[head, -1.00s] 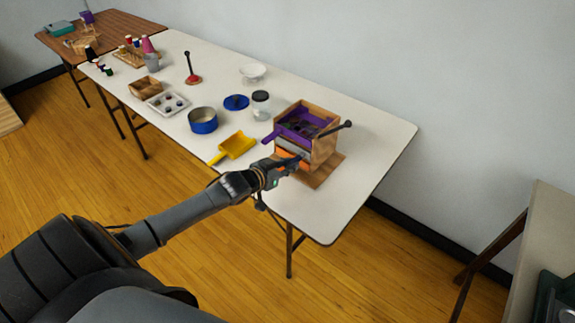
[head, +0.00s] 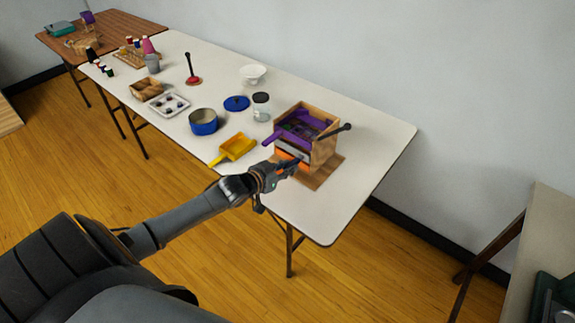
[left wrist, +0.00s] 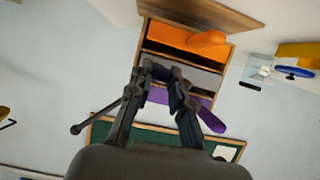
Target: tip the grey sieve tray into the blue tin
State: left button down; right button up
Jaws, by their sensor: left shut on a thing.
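The grey sieve tray (head: 293,150) sits in the wooden sieve box (head: 325,152), between a purple tray (head: 303,127) above and an orange tray (head: 284,157) below. In the left wrist view, the grey tray (left wrist: 200,76) shows between the orange and purple parts. My left gripper (head: 290,167) is at the front of the box, shut on the grey tray's handle, which its fingers (left wrist: 163,76) mostly hide. The blue tin (head: 203,127) stands open on the white table, left of the box. My right gripper is not in view.
A yellow scoop (head: 234,148) lies between tin and box. A blue lid (head: 236,103) and a dark-lidded jar (head: 261,107) are behind it. A dark crank handle (head: 335,131) sticks out of the box's right side. The table's right end is clear.

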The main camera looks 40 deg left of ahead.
pick_arm(q)
jog(key=s+a+p, duration=0.1)
jog(key=s+p, duration=0.8)
jog(key=s, duration=0.7)
jog(key=shift+s+a, duration=0.15)
dwell(1.1)
jog(key=shift+r, duration=0.1)
